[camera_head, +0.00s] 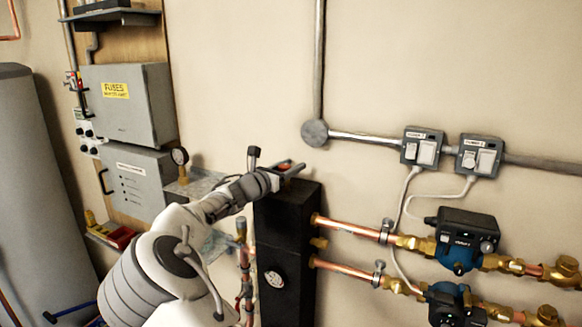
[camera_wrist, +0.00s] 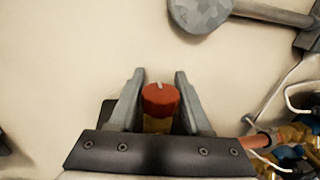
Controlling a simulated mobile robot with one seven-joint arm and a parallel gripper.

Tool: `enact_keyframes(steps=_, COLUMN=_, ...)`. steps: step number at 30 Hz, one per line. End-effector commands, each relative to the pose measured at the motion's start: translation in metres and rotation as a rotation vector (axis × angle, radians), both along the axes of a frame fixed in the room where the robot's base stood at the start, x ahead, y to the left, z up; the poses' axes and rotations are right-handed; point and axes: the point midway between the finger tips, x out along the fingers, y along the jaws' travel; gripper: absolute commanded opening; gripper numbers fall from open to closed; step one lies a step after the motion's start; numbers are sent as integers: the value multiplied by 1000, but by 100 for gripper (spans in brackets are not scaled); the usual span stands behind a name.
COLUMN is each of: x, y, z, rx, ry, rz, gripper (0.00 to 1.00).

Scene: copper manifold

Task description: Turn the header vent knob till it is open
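The header vent knob (camera_wrist: 161,99) is a red round cap with a pale line mark on its top, on a brass-coloured stem. In the wrist view it sits between the two grey fingers of my gripper (camera_wrist: 160,92), with a visible gap on each side. The fingers are apart, so my gripper is open around the knob. In the head view my gripper (camera_head: 287,168) is at the top of the black header block (camera_head: 287,225), and a bit of the red knob (camera_head: 285,166) shows there. The knob's lower part is mostly hidden.
Copper pipes (camera_head: 345,228) run right from the block to two pumps (camera_head: 460,240). Grey switch boxes (camera_head: 424,148) and conduit (camera_head: 365,137) are on the wall above. The wall above the block is clear.

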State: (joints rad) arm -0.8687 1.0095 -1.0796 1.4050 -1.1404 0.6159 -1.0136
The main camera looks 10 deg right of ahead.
Motion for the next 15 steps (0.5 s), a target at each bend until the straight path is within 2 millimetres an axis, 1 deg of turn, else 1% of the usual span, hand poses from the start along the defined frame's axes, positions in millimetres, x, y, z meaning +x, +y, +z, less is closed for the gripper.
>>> enact_keyframes(steps=1, x=0, y=0, z=0, rx=0, ry=0, rz=0, gripper=37)
enact_keyframes(steps=7, x=0, y=0, z=0, rx=0, ry=0, rz=0, gripper=1)
enact_keyframes(steps=8, x=0, y=0, z=0, rx=0, ry=0, rz=0, gripper=0)
enact_keyframes(steps=15, x=0, y=0, z=0, rx=0, ry=-1, rz=4, gripper=0)
